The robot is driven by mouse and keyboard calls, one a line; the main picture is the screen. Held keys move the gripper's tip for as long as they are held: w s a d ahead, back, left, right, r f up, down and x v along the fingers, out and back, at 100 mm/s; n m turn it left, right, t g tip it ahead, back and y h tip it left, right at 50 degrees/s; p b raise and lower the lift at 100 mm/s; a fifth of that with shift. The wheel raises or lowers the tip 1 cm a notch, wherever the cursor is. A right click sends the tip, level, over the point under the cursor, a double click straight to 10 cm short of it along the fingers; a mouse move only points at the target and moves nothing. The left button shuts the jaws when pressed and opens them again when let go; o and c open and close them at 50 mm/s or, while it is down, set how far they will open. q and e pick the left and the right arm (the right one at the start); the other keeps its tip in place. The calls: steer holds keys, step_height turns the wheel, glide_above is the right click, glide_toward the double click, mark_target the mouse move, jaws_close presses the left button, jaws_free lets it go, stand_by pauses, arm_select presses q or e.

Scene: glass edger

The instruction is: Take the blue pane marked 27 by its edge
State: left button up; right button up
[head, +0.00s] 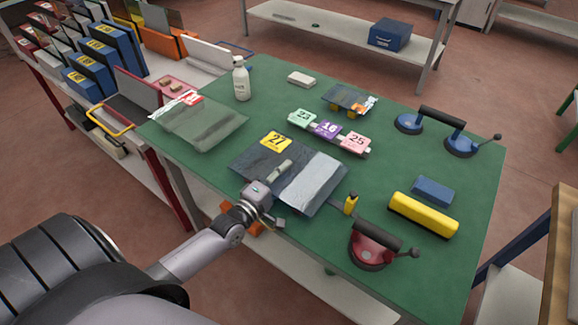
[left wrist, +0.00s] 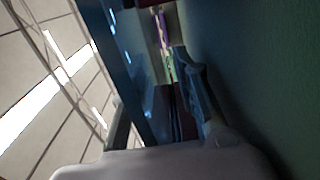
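The dark blue-grey pane marked 27 (head: 317,172) lies on the green table (head: 215,172), its near edge at the table's front. Its yellow label (head: 275,141) is near its far left corner. My left gripper (head: 272,191) is at the pane's near edge, with one finger showing over the pane. In the left wrist view, the fingers (left wrist: 158,108) stand apart. The blue pane (left wrist: 133,60) runs in between them, and I see no clear contact on both sides. My right gripper is not in view.
A clear pane (head: 200,122) with a red label lies to the left. Tags 23, 16 and 25 (head: 328,130) are behind. A red suction cup (head: 372,243), a yellow bar (head: 423,214) and a small yellow tool (head: 351,204) lie to the right. A white bottle (head: 241,80) stands at the back.

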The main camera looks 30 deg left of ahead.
arm_select(q)
jaws_close()
stand_by(0.9)
steer(key=shift+a+r, duration=0.1)
steer(key=shift+r, duration=0.05)
